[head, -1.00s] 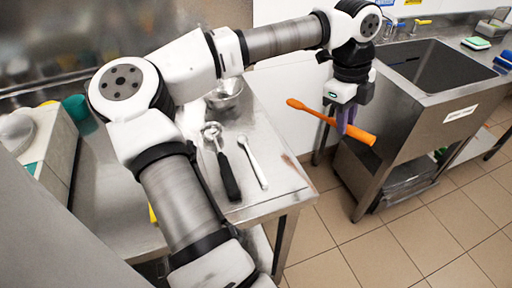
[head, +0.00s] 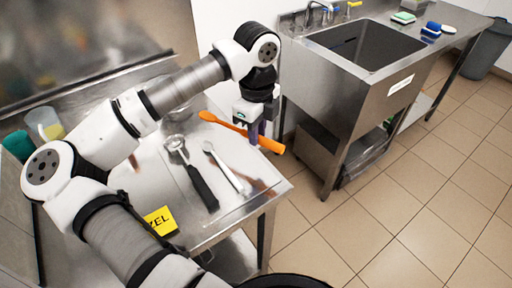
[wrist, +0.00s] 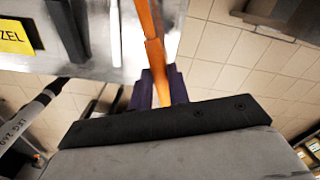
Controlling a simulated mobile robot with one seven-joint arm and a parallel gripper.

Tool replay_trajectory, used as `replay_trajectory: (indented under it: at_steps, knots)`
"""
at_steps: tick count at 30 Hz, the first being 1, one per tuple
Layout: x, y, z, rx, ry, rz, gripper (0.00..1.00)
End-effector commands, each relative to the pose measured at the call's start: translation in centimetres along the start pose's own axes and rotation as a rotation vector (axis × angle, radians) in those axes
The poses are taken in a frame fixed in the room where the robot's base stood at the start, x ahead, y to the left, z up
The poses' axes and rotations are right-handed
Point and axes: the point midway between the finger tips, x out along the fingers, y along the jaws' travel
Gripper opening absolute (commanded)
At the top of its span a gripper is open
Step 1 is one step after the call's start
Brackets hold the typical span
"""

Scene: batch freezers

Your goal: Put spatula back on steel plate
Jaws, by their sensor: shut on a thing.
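The orange spatula (head: 270,144) is held in my gripper (head: 256,132), whose purple fingers are shut on it. It slants from upper left to lower right, above the far right edge of the steel table top (head: 232,208). In the wrist view the spatula (wrist: 150,40) runs up from between the purple fingers (wrist: 158,90), over the table's edge (wrist: 90,70). I see no separate steel plate; the steel top is the only flat steel surface near the spatula.
A black-handled scoop (head: 200,184) and a white-handled utensil (head: 224,168) lie on the table. A yellow label (head: 160,221) is near its front. A steel sink unit (head: 365,50) stands at the right, with tiled floor (head: 375,225) in front.

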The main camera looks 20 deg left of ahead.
Motion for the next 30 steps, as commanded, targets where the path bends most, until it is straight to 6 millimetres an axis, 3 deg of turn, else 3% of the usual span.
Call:
replay_trajectory:
  at_steps: [3, 16, 29, 30]
  knots:
    - [2.0, 0.0, -0.1, 0.000, 0.003, -0.001, 0.00]
    - [7.0, 0.0, 0.1, 0.000, 0.002, 0.000, 0.00]
    - [7.9, -0.1, 0.1, 0.000, -0.001, -0.001, 0.00]
    - [7.8, -0.1, 0.1, 0.000, -0.001, -0.001, 0.19]
